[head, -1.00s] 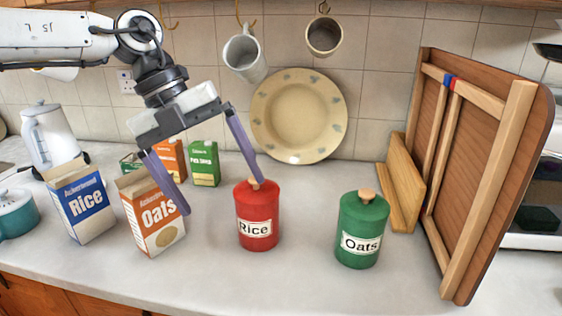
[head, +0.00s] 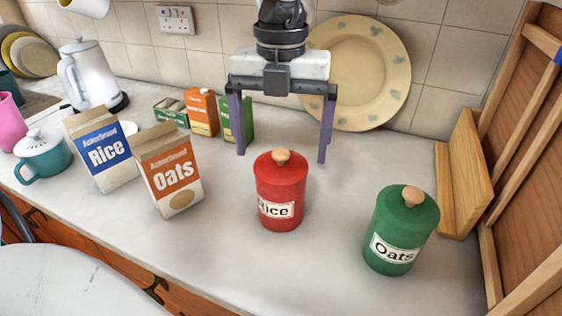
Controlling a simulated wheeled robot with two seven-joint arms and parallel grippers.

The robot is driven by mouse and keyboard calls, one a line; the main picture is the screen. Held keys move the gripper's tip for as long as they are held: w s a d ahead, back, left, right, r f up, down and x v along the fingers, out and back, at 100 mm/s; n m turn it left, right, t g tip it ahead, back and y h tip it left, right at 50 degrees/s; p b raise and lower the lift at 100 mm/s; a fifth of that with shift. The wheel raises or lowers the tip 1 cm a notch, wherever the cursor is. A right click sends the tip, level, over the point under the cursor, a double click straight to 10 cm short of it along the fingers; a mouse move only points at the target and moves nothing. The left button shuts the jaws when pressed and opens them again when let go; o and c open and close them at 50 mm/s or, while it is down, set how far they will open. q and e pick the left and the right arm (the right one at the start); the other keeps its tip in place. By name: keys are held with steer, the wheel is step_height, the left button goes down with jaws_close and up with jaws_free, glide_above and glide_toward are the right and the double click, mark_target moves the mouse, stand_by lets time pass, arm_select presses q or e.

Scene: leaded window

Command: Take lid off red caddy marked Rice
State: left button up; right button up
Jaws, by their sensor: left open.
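The red caddy (head: 279,200) marked Rice stands upright on the worktop in the middle of the head view. Its red lid (head: 281,166) is on, with a round wooden knob (head: 282,156) on top. My left gripper (head: 281,158) points down, its two purple fingers wide apart and empty. In the picture the fingers hang to either side of the caddy's knob, behind the caddy's front; I cannot tell the exact depth. My right gripper is not in view.
A green Oats caddy (head: 400,235) stands to the right. Rice (head: 103,150) and Oats (head: 168,172) boxes stand to the left, smaller cartons (head: 203,112) behind. A plate (head: 362,75) leans on the wall. Wooden boards (head: 459,180) stand at the right. The worktop front is clear.

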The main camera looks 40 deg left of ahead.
arm_select(q)
steer(key=shift+f, duration=1.35)
steer(key=c, duration=1.2)
steer(key=shift+o, duration=0.2)
steer(key=shift+w+r, duration=0.1)
